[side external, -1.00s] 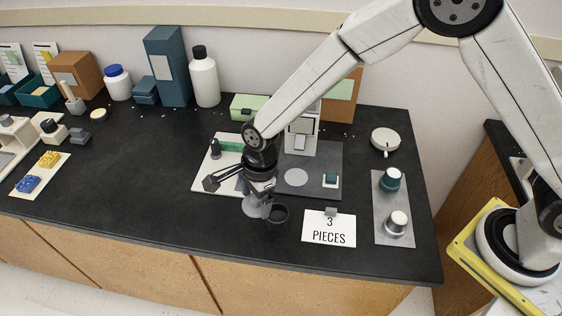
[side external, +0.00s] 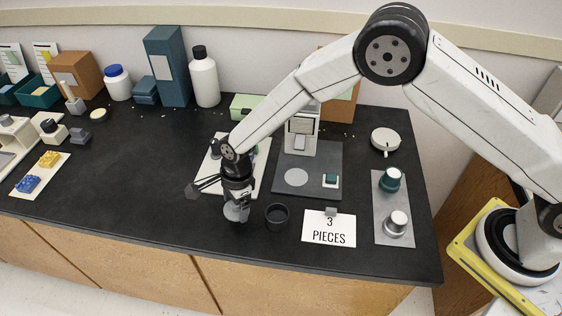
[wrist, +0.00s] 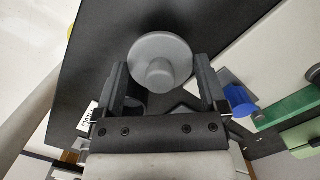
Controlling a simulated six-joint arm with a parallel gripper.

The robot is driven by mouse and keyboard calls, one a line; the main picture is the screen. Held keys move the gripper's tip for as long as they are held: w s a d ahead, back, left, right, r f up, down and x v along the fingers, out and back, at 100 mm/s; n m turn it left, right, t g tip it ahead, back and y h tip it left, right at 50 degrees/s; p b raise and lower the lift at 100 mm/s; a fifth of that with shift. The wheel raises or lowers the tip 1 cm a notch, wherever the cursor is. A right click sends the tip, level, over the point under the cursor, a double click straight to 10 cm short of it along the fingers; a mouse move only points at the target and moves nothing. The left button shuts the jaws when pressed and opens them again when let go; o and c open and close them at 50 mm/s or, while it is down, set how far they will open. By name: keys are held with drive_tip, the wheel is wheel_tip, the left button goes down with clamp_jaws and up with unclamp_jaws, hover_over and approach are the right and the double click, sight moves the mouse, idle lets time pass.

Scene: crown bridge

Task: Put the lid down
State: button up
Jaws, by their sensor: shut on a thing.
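The lid (side external: 236,212) is a grey disc with a round knob. In the wrist view the lid (wrist: 160,60) sits between the two dark fingers, its knob facing the camera. My gripper (side external: 238,205) points down and is shut on the lid, low over the black counter. I cannot tell whether the lid touches the counter. A dark open cup (side external: 277,215) stands just to the right of my gripper. In the wrist view my gripper (wrist: 161,76) hides part of what lies behind it.
A white "3 PIECES" card (side external: 329,229) lies right of the cup. A grey plate (side external: 393,207) with two knobbed pieces is further right. Behind stand a grey-based device (side external: 312,180) and a white board (side external: 213,176).

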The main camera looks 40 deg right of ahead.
sight(236, 212)
drive_tip(key=shift+w+a+f, duration=0.1)
drive_tip(key=shift+w+f, duration=0.1)
drive_tip(key=shift+f, duration=1.65)
drive_tip(key=shift+f, duration=0.15)
drive_tip(key=o, duration=0.9)
drive_tip(key=shift+d+r, duration=0.3)
drive_tip(key=shift+r, duration=1.75)
drive_tip(key=shift+d+r, duration=0.3)
drive_tip(key=shift+r, duration=1.7)
drive_tip(key=shift+d+r, duration=0.3)
drive_tip(key=shift+r, duration=1.75)
drive_tip(key=shift+d, duration=0.1)
